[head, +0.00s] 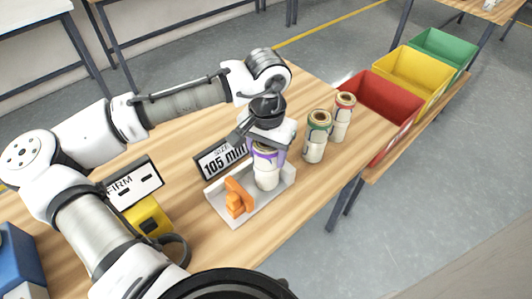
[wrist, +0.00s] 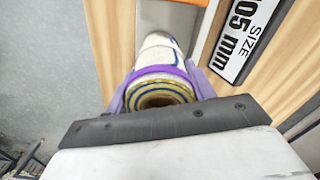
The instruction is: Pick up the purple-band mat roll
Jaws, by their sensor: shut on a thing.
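The purple-band mat roll (head: 266,175) stands upright in the middle of the head view, over the white tray (head: 223,217). My gripper (head: 268,150) comes down on it from above and is shut on its upper part, near the purple band. In the wrist view, the roll (wrist: 162,54) points away from me, with its layered yellow and blue end close to the camera. The gripper's purple fingers (wrist: 160,88) sit on both sides of it. I cannot tell whether the roll's base touches the tray.
An orange object (head: 238,198) lies in the tray, left of the roll. A "105 mm" sign (head: 222,158) stands behind. A green-band roll (head: 316,138) and a red-band roll (head: 342,117) stand to the right. Red (head: 377,105), yellow (head: 414,73) and green (head: 443,47) bins lie beyond.

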